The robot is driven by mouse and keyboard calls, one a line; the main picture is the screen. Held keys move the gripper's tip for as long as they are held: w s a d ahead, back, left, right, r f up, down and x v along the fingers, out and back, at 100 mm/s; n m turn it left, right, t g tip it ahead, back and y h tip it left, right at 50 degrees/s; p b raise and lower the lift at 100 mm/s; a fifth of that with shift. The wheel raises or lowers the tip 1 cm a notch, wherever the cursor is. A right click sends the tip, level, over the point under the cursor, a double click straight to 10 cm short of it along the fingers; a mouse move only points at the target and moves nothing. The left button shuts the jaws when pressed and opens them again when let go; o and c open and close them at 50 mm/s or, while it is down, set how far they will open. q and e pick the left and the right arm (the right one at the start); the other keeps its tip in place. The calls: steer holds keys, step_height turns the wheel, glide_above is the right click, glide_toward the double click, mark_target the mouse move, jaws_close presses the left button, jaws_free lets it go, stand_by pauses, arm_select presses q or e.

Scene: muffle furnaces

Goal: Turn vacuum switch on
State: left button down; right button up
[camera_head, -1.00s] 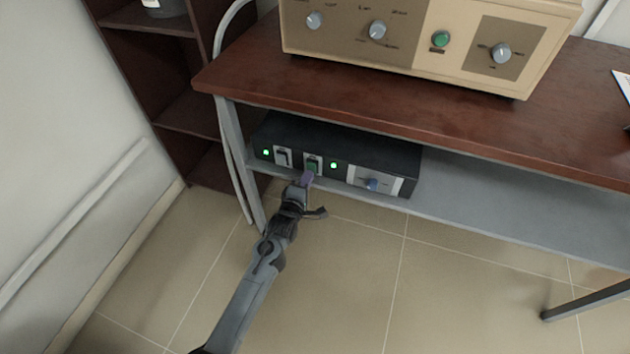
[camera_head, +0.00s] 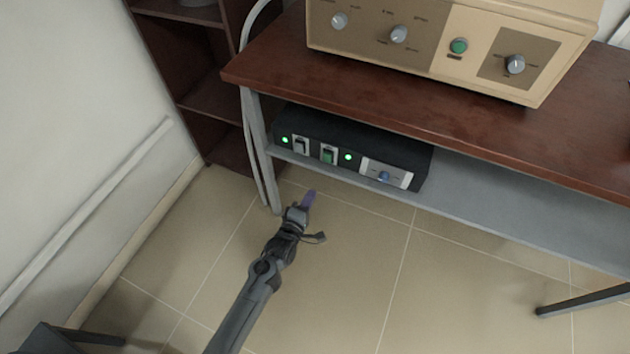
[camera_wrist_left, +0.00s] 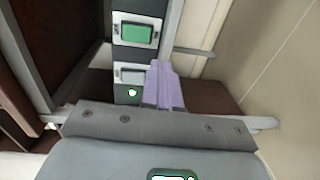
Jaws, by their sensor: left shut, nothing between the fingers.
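A black control box (camera_head: 405,150) sits on the grey shelf under the table. Its front has a dark rocker switch (camera_head: 301,146) in a white frame, a green rocker switch (camera_head: 328,155), and two lit green lamps. I cannot read which switch is the vacuum one. My left gripper (camera_head: 308,198), with purple fingers, is shut and empty, below and in front of the box, apart from it. In the left wrist view the shut purple fingers (camera_wrist_left: 160,82) overlap the panel's edge in the picture, near a white-framed switch (camera_wrist_left: 131,73); the green switch (camera_wrist_left: 137,33) lies beyond. My right gripper is not in view.
The box also has a blue knob (camera_head: 384,176). A grey shelf (camera_head: 480,213) and table leg (camera_head: 262,165) frame the space. A beige furnace (camera_head: 430,50) stands on the tabletop. A dark shelving unit (camera_head: 200,95) is at left. The floor before the shelf is clear.

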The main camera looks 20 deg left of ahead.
arm_select(q)
steer(key=s, duration=0.2)
steer(key=shift+s+f+p, duration=0.25)
steer(key=shift+s+p, duration=0.05)
steer(key=shift+s, duration=0.1)
steer(key=shift+s, duration=0.15)
